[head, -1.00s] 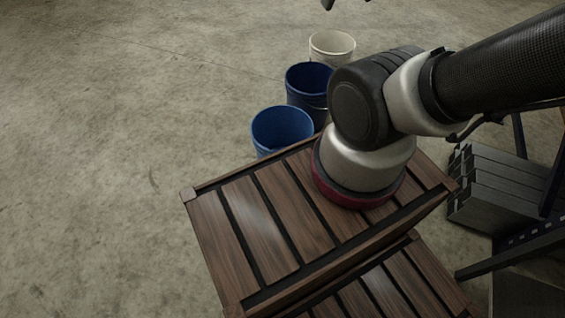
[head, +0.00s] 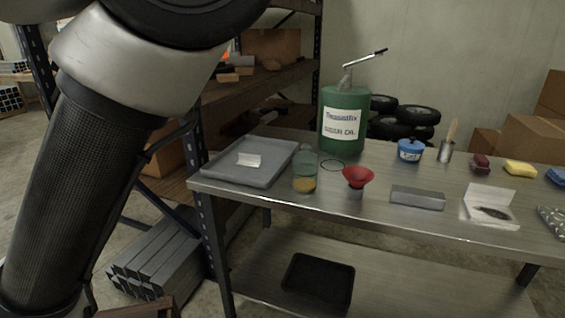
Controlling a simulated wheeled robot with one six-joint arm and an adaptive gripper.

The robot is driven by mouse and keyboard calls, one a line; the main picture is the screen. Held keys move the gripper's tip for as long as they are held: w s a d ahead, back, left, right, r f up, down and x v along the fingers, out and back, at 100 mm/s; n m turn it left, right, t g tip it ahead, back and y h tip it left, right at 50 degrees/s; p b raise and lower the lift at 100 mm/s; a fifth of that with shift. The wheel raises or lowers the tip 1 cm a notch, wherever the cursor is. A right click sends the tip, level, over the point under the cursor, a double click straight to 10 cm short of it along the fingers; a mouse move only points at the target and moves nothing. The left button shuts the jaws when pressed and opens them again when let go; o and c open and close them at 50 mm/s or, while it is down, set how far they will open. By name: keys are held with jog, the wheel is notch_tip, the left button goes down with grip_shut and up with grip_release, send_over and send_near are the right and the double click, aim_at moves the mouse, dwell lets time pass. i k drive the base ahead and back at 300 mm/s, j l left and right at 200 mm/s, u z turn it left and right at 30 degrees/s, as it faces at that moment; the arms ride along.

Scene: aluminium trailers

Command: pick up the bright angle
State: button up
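A small bright, pale piece with a fold line, looking like the bright angle (head: 249,160), lies in a shallow grey tray (head: 221,177) at the left end of the metal workbench. A larger white folded piece (head: 488,195) with a dark patch on its lower face sits further right on the bench; I cannot tell for sure what it is. My arm crosses the left of the head view, and my gripper is out of the picture.
The bench (head: 375,220) also holds a green oil drum (head: 343,140) with a pump, a jar (head: 304,172), a red funnel (head: 357,177), a grey bar (head: 417,198), a blue tin (head: 409,150) and sponges. Metal profiles (head: 160,255) lie on the floor beside a shelf rack.

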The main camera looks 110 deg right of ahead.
aim_at(245, 160)
jog(key=z, duration=3.35)
jog(key=j+u, duration=0.15)
jog(key=i+j+u, duration=0.15)
jog(key=j, duration=0.2)
